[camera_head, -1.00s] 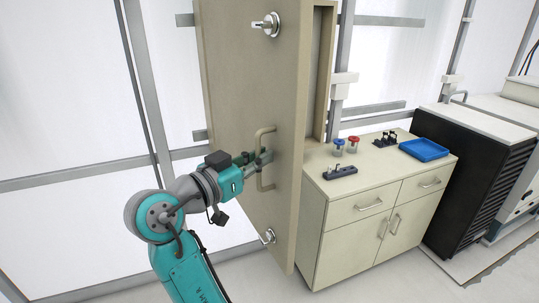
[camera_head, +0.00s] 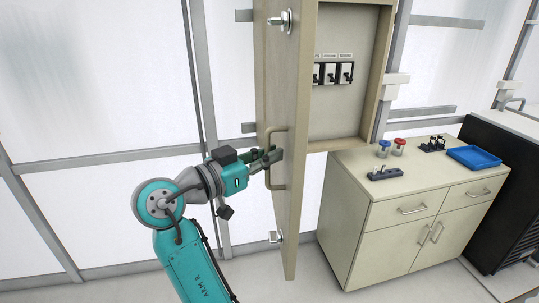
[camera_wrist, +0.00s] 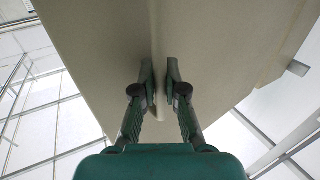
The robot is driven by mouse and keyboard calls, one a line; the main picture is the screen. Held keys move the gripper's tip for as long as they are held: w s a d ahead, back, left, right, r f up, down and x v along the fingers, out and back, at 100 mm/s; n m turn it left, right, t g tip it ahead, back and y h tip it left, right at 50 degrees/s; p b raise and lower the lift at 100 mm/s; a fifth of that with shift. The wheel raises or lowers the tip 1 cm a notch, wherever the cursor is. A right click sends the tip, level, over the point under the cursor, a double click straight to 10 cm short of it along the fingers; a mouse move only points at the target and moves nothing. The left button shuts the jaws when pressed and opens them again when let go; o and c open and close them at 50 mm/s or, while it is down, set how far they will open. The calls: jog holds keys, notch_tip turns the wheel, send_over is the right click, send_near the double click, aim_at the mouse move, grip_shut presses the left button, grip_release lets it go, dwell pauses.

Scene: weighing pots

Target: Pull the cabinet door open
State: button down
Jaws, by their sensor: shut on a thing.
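The beige cabinet door (camera_head: 292,110) stands swung open and shows nearly edge-on in the head view. Its beige bar handle (camera_head: 269,172) is on the face toward my arm. My gripper (camera_head: 273,157) is shut on the handle at about its middle. In the wrist view my gripper (camera_wrist: 160,82) has its two fingers on either side of the handle, with the door panel (camera_wrist: 100,40) filling the upper part. The open cabinet (camera_head: 352,115) shows a row of dark switches (camera_head: 334,73) on its back wall.
A beige low cabinet (camera_head: 390,240) with drawers stands right of the door. On it are a blue tray (camera_head: 474,157), a blue-lidded jar (camera_head: 383,149), a red-lidded jar (camera_head: 399,146) and a dark strip (camera_head: 385,173). A black unit (camera_head: 510,190) stands further right. Floor is clear below the door.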

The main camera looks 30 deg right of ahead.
jog(key=c, duration=1.2)
grip_release()
jog(key=shift+s, duration=0.1)
jog(key=v, duration=1.2)
